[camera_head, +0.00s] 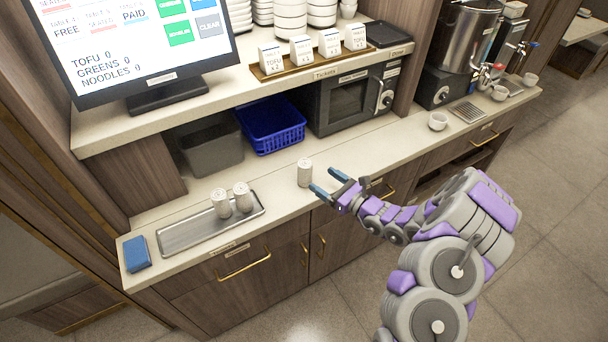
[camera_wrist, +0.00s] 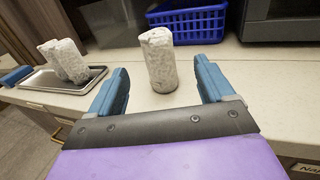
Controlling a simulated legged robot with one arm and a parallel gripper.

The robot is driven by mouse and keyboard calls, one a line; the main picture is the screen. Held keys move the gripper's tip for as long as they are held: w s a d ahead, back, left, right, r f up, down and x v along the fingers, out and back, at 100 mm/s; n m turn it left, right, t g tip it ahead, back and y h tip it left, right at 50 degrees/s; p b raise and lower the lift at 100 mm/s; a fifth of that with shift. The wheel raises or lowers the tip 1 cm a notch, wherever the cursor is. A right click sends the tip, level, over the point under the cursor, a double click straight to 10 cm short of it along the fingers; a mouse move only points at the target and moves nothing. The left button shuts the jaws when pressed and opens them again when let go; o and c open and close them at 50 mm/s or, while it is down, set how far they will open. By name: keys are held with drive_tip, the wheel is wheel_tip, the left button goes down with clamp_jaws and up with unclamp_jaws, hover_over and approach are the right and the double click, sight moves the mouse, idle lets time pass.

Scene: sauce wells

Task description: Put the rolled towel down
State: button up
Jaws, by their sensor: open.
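A white rolled towel (camera_head: 304,173) stands upright on the counter, to the right of the metal tray. My gripper (camera_head: 322,179) is open beside it, with its blue fingers pointing at the towel. In the wrist view the towel (camera_wrist: 158,60) stands beyond and between the two open fingertips (camera_wrist: 160,78), and nothing is held. Two more rolled towels, a left one (camera_head: 221,203) and a right one (camera_head: 242,197), stand on the metal tray (camera_head: 190,236). They overlap each other in the wrist view (camera_wrist: 64,62).
A blue sponge (camera_head: 136,254) lies left of the tray. A blue basket (camera_head: 270,128), a grey bin (camera_head: 211,150) and a microwave (camera_head: 345,100) stand behind, under the shelf. A white cup (camera_head: 438,122) is further right. The counter around the single towel is clear.

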sight(301, 167)
drive_tip(key=b+x, duration=0.1)
drive_tip(key=x, duration=0.3)
drive_tip(key=shift+w, duration=0.6)
drive_tip(key=w+a, duration=0.1)
drive_tip(key=a, duration=0.1)
drive_tip(key=a+b, duration=0.1)
drive_tip(key=a, duration=0.1)
drive_tip(key=w+a+f, duration=0.1)
drive_tip(key=a, duration=0.1)
drive_tip(key=shift+w+b, duration=0.3)
drive_tip(key=shift+w, duration=0.05)
drive_tip(key=shift+d+r, duration=0.15)
drive_tip(key=shift+d, duration=0.45)
drive_tip(key=shift+c, duration=2.2)
drive_tip(key=shift+a, duration=0.4)
drive_tip(key=c, duration=0.6)
drive_tip(key=shift+d, duration=0.15)
drive_tip(key=shift+c, duration=0.5)
